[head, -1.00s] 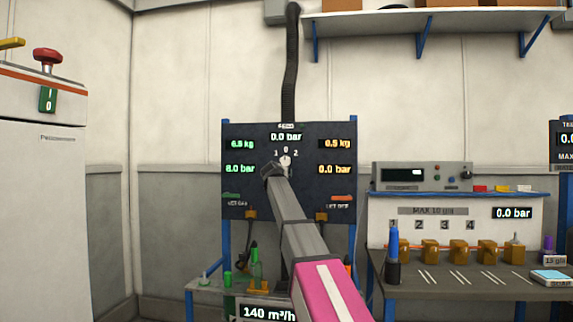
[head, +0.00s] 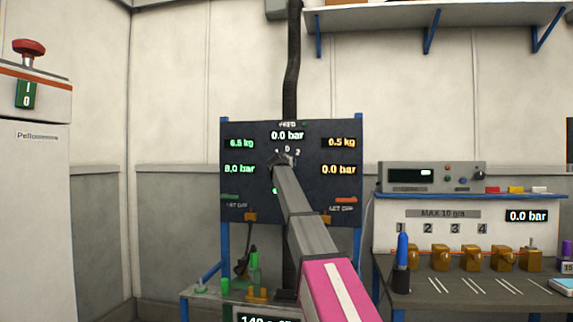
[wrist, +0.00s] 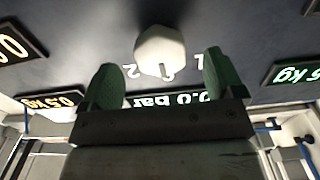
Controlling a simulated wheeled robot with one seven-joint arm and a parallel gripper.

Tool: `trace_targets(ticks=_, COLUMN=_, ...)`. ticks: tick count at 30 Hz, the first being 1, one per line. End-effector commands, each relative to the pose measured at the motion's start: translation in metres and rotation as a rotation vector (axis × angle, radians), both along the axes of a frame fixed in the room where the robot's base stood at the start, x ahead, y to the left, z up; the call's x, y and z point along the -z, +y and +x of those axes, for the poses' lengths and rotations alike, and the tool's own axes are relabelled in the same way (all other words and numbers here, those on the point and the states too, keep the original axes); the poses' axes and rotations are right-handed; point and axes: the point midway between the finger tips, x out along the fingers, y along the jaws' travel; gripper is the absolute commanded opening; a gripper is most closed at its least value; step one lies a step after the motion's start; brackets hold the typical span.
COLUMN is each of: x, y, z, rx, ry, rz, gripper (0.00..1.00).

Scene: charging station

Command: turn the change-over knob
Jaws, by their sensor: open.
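The change-over knob (wrist: 160,52) is a pale faceted knob on the dark panel (head: 245,205). In the wrist view, which is upside down, it lies between and just beyond the tips of my two green fingers. My gripper (wrist: 161,64) is open, with a finger on either side and visible gaps to the knob. Whether the fingertips reach level with the knob, I cannot tell. In the head view my gripper (head: 283,160) covers most of the knob, below the 0 and 2 marks. The panel's upper display (head: 287,135) reads 0.0 bar.
A bench (head: 440,272) with several brass fittings and a blue-topped bottle (head: 402,262) stands right of the panel. A white cabinet (head: 32,200) with a red button is at the left. A shelf (head: 435,18) hangs above. The wall between cabinet and panel is clear.

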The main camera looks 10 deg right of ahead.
Motion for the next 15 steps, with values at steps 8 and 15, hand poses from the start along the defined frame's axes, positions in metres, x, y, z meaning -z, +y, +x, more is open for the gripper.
trace_targets(ticks=8, x=0.0, y=-0.012, z=0.038, rx=0.001, ry=0.0, rz=0.0, gripper=0.87)
trace_targets(ticks=15, x=0.0, y=-0.014, z=0.04, rx=0.0, ry=0.0, rz=0.0, gripper=0.87)
